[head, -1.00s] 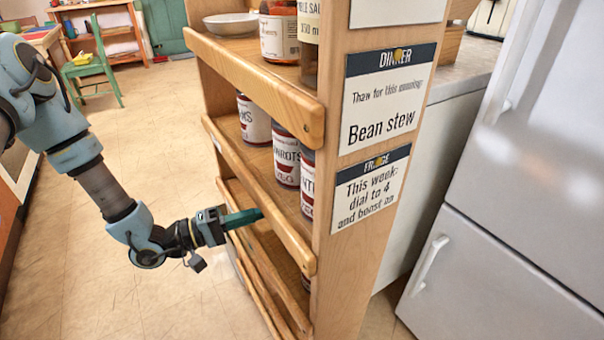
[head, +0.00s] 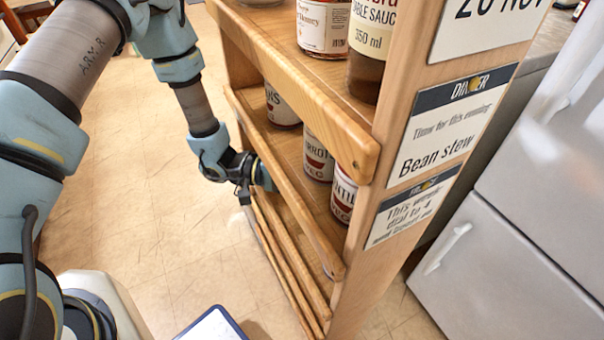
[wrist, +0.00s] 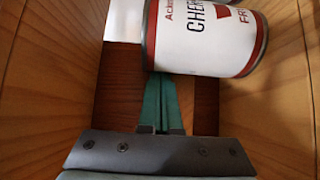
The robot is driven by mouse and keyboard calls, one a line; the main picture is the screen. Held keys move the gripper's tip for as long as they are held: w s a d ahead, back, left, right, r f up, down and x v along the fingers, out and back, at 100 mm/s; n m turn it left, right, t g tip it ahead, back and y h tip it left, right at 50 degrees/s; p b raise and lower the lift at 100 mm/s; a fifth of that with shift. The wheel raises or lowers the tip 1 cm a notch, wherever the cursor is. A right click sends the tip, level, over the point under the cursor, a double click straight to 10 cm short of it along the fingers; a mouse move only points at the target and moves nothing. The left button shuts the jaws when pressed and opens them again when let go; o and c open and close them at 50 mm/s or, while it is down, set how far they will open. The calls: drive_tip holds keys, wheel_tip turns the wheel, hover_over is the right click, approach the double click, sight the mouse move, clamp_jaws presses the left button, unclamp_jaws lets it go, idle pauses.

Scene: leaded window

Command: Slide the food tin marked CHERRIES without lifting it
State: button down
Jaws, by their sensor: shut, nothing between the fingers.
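The tin marked CHERRIES (wrist: 203,38), white with red bands and a metal rim, is at the top of the wrist view, its label partly cut off by the frame. My gripper (wrist: 160,82) has its teal fingers together and empty, their tips by the tin's left end. I cannot tell whether they touch it. In the head view, my gripper (head: 268,178) reaches into the wooden shelf unit below the middle shelf's rail, its fingertips hidden. The CHERRIES tin cannot be made out there.
Wooden walls flank the gripper closely in the wrist view. Several tins, including a middle one (head: 318,158), stand on the shelf above, behind a rail (head: 290,190). A honey jar (head: 323,28) and a sauce bottle (head: 369,50) are on top. A fridge (head: 520,230) stands right.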

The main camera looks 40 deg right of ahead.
drive_tip(key=shift+x, duration=0.75)
drive_tip(key=shift+w+a+p, duration=0.1)
drive_tip(key=shift+a+p, duration=0.3)
drive_tip(key=shift+a, duration=0.65)
drive_tip(key=shift+w, duration=0.1)
